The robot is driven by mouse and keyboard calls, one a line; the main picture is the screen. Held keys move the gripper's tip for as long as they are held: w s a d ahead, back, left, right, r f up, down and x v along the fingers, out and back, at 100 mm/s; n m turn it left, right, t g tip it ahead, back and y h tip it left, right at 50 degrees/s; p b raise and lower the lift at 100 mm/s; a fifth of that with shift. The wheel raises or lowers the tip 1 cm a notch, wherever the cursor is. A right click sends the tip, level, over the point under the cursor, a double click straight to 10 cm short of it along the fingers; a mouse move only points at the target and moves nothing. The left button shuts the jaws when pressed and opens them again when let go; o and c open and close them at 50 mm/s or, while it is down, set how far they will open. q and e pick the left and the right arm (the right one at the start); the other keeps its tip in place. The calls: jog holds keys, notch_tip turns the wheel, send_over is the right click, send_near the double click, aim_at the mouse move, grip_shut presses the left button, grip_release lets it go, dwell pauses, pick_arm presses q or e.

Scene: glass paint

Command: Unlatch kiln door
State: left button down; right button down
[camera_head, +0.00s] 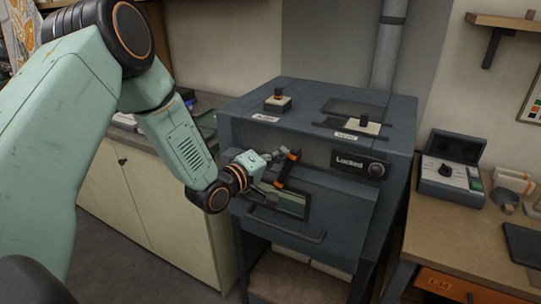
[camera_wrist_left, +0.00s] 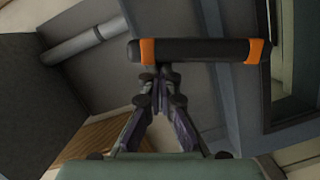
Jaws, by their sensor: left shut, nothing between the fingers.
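The dark grey kiln (camera_head: 310,150) stands in the middle of the head view, its front door closed. A latch handle (camera_head: 287,168), black with orange bands, stands upright on the front. It also shows in the left wrist view (camera_wrist_left: 195,50), lying across the picture just past the fingertips. A panel reading "Locked" (camera_head: 349,161) with a round knob (camera_head: 376,169) is to its right. A pull bar (camera_head: 285,228) runs along the lower door. My left gripper (camera_head: 280,154) is shut and empty, its tips close beside the latch handle. I cannot tell whether they touch. My right gripper is not in view.
Two controls, a small knob (camera_head: 278,101) and a slider block (camera_head: 362,122), sit on the kiln's top. A wooden table (camera_head: 455,235) with a grey control box (camera_head: 450,172) is at the right. A cream cabinet (camera_head: 150,195) is at the left.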

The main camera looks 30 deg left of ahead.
aim_at(293, 161)
pick_arm(q)
jog(key=m, duration=0.1)
jog(key=d+m, duration=0.1)
jog(key=m, duration=0.1)
jog(key=d+m+y, duration=0.1)
jog(key=shift+s+d+r+m+g, duration=0.15)
jog(key=shift+d+r+m+g, duration=0.1)
jog(key=shift+m+g, duration=0.05)
jog(key=shift+d+f+m+y, duration=0.2)
jog(key=shift+d+m+y, duration=0.2)
jog(key=shift+m, duration=0.4)
jog(key=shift+d+f+m+g+y, duration=0.2)
jog(key=shift+f+m+g+y, duration=0.15)
jog(key=shift+m, duration=0.65)
jog(key=m, duration=0.1)
jog(key=d+f+m+y+b, duration=0.1)
jog(key=shift+d+m, duration=0.25)
jog(key=shift+m, duration=0.05)
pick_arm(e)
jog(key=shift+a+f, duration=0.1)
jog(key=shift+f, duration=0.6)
pick_arm(q)
jog(key=shift+f+b, duration=0.1)
jog(key=shift+b, duration=0.2)
jog(key=shift+d, duration=0.25)
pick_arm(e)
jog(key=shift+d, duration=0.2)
